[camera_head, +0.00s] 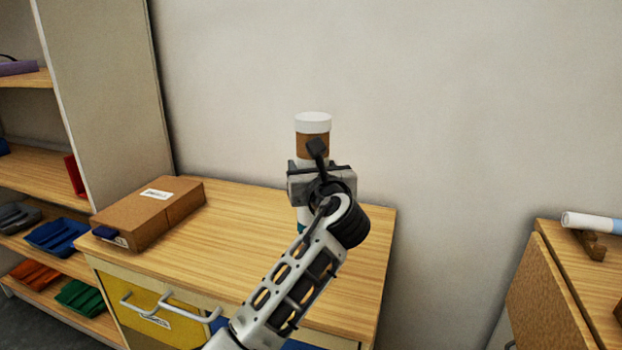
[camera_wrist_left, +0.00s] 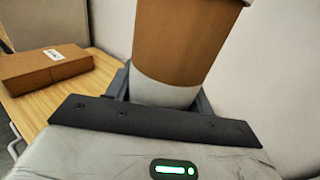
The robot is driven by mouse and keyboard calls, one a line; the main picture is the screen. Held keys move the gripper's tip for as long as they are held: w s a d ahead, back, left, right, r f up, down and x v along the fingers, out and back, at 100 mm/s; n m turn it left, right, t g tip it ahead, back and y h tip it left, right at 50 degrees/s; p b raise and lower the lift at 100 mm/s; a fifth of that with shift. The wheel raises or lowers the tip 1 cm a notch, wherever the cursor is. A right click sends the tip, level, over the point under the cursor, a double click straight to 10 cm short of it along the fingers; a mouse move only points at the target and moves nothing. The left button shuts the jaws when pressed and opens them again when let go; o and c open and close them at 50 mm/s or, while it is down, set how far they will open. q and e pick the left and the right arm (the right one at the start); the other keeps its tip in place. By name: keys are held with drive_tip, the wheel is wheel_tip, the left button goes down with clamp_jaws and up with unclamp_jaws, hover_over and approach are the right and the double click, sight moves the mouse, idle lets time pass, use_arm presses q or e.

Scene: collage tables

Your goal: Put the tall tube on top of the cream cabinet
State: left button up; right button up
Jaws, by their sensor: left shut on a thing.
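The tall tube (camera_head: 313,124) is white with a brown band and a white lid, and it stands upright. My left gripper (camera_head: 318,172) is shut around it below the brown band. The left wrist view shows the tube's brown band (camera_wrist_left: 185,50) and white lower part between the fingers. A bit of teal shows low down behind my arm. The cabinet (camera_head: 245,225) has a pale wood top, cream edges and a yellow drawer front. The tube is over the right back part of this top. My arm hides its base, so I cannot tell whether it touches. My right gripper is not in view.
A brown cardboard box (camera_head: 150,212) lies on the left of the cabinet top. Open shelves (camera_head: 40,170) with coloured trays stand at the left. At the right, another wooden unit (camera_head: 565,290) carries a white and blue tube (camera_head: 590,222). The wall is close behind.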

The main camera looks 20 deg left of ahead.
use_arm(q)
wheel_tip(320, 180, down, 2)
drive_tip(key=shift+f, duration=0.15)
drive_tip(key=o, duration=1.4)
drive_tip(key=shift+s, duration=0.1)
drive_tip(key=v, duration=1.2)
drive_tip(key=shift+b, duration=0.35)
